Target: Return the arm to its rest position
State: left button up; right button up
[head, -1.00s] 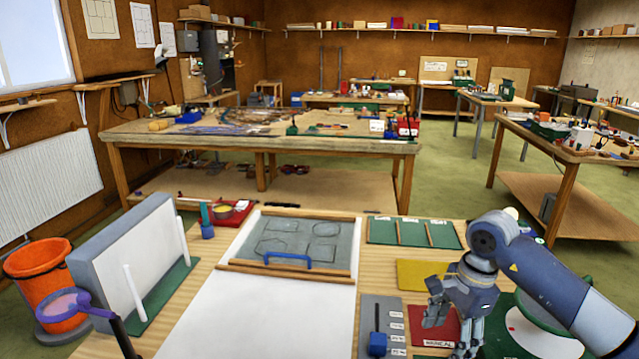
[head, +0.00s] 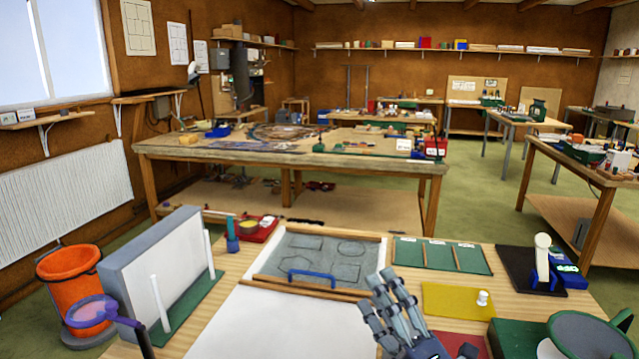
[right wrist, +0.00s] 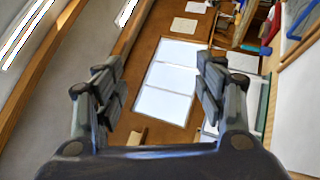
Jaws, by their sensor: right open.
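My right gripper (head: 392,298) is at the bottom middle of the head view, its grey fingers pointing up. It is open and empty, in front of the grey panel board (head: 325,262) with its blue handle and outlined shapes. In the right wrist view the two fingers of the gripper (right wrist: 158,88) stand wide apart with nothing between them. Behind them are the brown wall and bright window panes. My right forearm is out of the head view. My left gripper is not in view.
A yellow mat (head: 448,302) with a small white cylinder and a green round stand (head: 590,340) lie right of the gripper. A dark tray (head: 520,268) holds an upright pale tool. A grey block (head: 165,262) and orange bucket (head: 75,283) are at left. White paper (head: 262,330) is clear.

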jog(key=s+d+f+m+g+h, duration=0.2)
jog(key=d+f+m+h, duration=0.1)
jog(key=f+m, duration=0.3)
jog(key=s+d+f+m+g+h, duration=0.3)
jog(key=d+f+m+h, duration=0.1)
jog(key=f, duration=0.4)
jog(key=s+d+f+m+g+h, duration=0.2)
jog(key=d+f+m+h, duration=0.2)
jog(key=f+m, duration=0.3)
jog(key=shift+s+d+f+m, duration=0.1)
jog(key=shift+s+d+m, duration=0.3)
jog(key=shift+d, duration=0.1)
jog(key=s+a+f+m+g+y, duration=0.1)
jog(key=s+f+m+g, duration=0.2)
jog(key=s+f+g, duration=0.5)
jog(key=s+a+f+m+g, duration=0.15)
jog(key=s+f, duration=0.25)
jog(key=s, duration=0.8)
notch_tip(320, 180, down, 28)
jog(key=s+d+g, duration=0.1)
jog(key=s, duration=0.1)
jog(key=s+d+f+g+b, duration=0.1)
jog(key=s+d+f, duration=0.2)
jog(key=s+f, duration=1.2)
jog(key=shift+s+f, duration=0.15)
jog(key=shift+s, duration=0.55)
